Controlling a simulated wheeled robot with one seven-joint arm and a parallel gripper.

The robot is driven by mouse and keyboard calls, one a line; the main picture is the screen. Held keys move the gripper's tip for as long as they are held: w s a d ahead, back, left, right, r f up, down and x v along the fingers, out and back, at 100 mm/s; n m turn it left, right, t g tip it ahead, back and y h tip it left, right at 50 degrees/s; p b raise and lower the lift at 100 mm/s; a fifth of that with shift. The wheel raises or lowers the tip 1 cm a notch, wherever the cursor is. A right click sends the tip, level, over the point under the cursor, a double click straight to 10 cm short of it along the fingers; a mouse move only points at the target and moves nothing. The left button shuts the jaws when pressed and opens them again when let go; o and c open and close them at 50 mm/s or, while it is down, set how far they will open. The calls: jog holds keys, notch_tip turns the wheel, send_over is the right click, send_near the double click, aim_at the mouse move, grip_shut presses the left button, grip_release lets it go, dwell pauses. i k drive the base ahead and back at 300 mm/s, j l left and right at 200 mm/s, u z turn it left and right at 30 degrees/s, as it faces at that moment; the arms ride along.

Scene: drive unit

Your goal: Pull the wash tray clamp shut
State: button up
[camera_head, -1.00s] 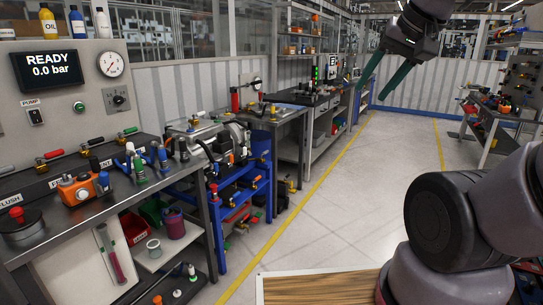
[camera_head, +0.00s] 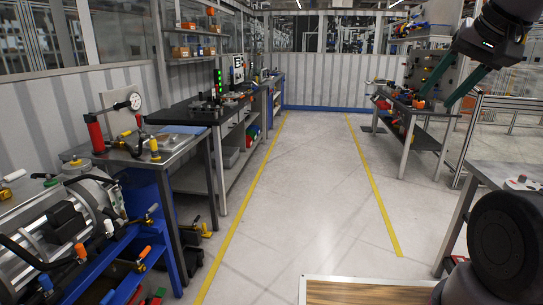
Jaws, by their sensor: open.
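I cannot make out the wash tray or its clamp for certain in this view. Several small clamps and levers with coloured handles are too small to tell apart. My gripper (camera_head: 462,90) hangs at the upper right, its long green fingers open and pointing down to the left. It appears empty and in front of the right-hand bench, with no visible contact.
A metal bench (camera_head: 180,150) with a red hand pump (camera_head: 95,132) and a gauge stands at left, beside a blue cart (camera_head: 95,282) bearing a machine. A dark-topped bench (camera_head: 190,112) stands farther back. The right bench (camera_head: 430,112) holds fittings. The aisle floor (camera_head: 315,190) is clear.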

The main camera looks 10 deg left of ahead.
aim_at(137, 117)
jog(key=i+u, duration=0.15)
jog(key=i, duration=0.55)
jog(key=i+u, duration=0.1)
jog(key=i, duration=0.6)
jog(key=i+l+u, duration=0.15)
jog(key=i, duration=0.5)
jog(key=i+u, duration=0.4)
jog(key=i, duration=0.2)
jog(key=i+l+u, duration=0.2)
jog(key=i+u, duration=0.25)
jog(key=i, duration=0.15)
jog(key=i+u, duration=0.6)
jog(key=u, duration=0.25)
jog(key=i+l+u, duration=0.1)
jog(key=i+u, duration=0.3)
jog(key=k, duration=0.1)
